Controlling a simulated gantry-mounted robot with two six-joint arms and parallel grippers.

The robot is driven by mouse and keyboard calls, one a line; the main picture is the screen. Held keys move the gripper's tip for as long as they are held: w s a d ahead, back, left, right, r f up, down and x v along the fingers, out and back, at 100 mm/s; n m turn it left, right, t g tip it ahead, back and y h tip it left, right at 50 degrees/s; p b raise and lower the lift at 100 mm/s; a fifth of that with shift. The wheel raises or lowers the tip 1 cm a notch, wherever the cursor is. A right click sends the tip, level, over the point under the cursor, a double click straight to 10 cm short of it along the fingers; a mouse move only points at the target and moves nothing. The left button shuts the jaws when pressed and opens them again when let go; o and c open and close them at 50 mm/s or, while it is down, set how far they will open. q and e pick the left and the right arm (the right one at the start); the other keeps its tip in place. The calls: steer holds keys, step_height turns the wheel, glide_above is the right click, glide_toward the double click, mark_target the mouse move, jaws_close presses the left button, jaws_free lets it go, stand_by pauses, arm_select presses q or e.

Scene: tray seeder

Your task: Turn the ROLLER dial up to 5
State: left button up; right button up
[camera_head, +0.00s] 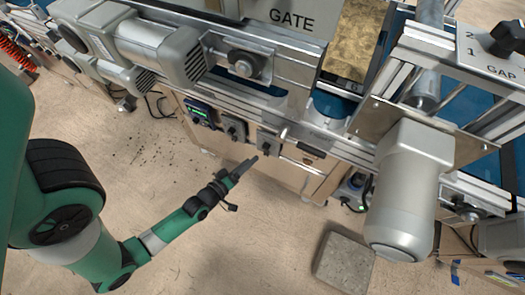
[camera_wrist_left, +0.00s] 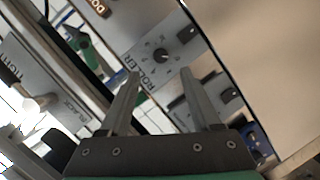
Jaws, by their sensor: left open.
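The ROLLER dial (camera_wrist_left: 161,55) is a small black knob on a grey panel, with marks around it and the word ROLLER beside it. It shows in the left wrist view just beyond my fingertips. The marks are too small to read, and I cannot tell the setting. My left gripper (camera_wrist_left: 161,73) is open and empty, with one finger on each side below the knob, apart from it. In the head view my left gripper (camera_head: 252,163) is close in front of small control boxes; I cannot tell there which one is ROLLER. My right gripper is not in view.
A green-lit display box (camera_head: 200,113) and a grey control box (camera_head: 233,129) sit on the machine's front. A large grey motor (camera_head: 405,190) sticks out at the right. A grey slab (camera_head: 343,263) lies on the floor. The floor around my left arm is otherwise mostly clear.

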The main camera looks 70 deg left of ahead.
mark_target(264, 149)
arm_select(q)
steer(key=b+x, duration=0.1)
steer(key=x, duration=0.6)
steer(key=shift+w+a+f, duration=0.15)
steer(key=shift+w+a, duration=0.05)
steer(key=shift+w, duration=0.05)
steer(key=shift+s, duration=0.1)
steer(key=shift+d, duration=0.1)
steer(key=shift+c, duration=0.8)
jaws_close()
